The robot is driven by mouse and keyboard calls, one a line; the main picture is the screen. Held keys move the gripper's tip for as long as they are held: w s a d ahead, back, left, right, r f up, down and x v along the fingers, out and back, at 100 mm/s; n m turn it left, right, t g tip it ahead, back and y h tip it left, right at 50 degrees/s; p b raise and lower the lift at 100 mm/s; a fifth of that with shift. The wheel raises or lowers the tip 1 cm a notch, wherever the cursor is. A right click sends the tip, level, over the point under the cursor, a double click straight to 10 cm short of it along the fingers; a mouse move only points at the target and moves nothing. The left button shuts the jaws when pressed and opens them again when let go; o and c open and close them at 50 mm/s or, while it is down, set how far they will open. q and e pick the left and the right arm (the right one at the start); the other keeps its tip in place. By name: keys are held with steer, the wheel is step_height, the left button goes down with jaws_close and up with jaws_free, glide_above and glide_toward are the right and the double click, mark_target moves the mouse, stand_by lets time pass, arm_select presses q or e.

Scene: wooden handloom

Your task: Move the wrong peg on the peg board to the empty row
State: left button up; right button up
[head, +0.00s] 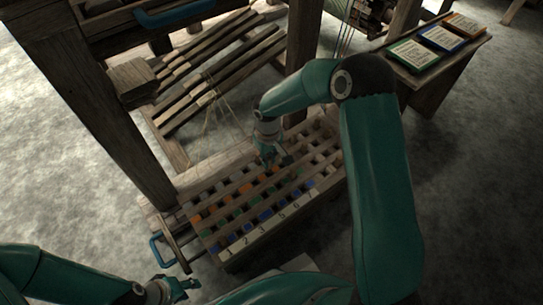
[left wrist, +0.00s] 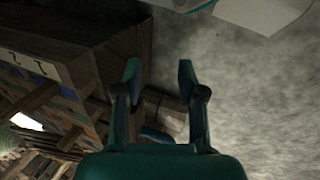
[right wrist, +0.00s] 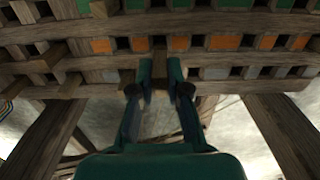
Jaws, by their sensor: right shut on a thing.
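The peg board (head: 222,192) is a slatted wooden grid with orange, green, blue and grey squares in its openings and numbers along its front edge. My right gripper (head: 276,163) is over the far part of the board. In the right wrist view its fingers (right wrist: 160,68) are close together, shut on a narrow brown peg (right wrist: 159,60) between the tips. The peg's lower end and any colour on it are hidden. My left gripper (head: 186,287) is low, in front of the board. In the left wrist view its fingers (left wrist: 160,75) are apart with nothing between them.
Loom posts (head: 112,135) rise behind and left of the board, and slanted wooden bars (head: 220,75) lie beyond it. A blue handle (head: 156,252) juts out at the board's left. A side table (head: 462,62) with several cards stands at the far right.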

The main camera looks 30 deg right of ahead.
steer(key=shift+f+b, duration=1.75)
steer(key=shift+f, duration=0.45)
steer(key=o, duration=0.8)
steer(key=shift+r, duration=0.1)
step_height(320, 180, up, 12)
steer(key=shift+f, duration=0.1)
